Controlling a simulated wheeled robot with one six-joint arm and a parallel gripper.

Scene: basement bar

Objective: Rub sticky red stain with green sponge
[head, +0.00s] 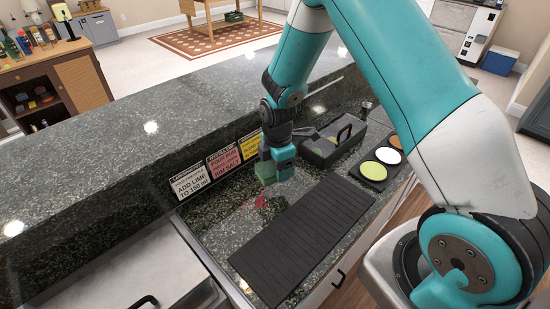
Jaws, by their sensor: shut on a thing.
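My gripper (277,162) points down over the dark speckled counter (216,224), near its back wall. It is shut on the green sponge (265,172), of which only part shows beside the fingers. The red stain (254,204) is a small splattered patch on the counter, just below and slightly left of the gripper. The sponge is at the stain's upper edge; I cannot tell whether it touches the counter.
A black ribbed mat (305,236) lies right of the stain. Behind it are a dark caddy (327,150) and a tray with round coloured dishes (373,171). Several signs (190,182) lean on the raised ledge (110,160). A metal lid (135,275) is at lower left.

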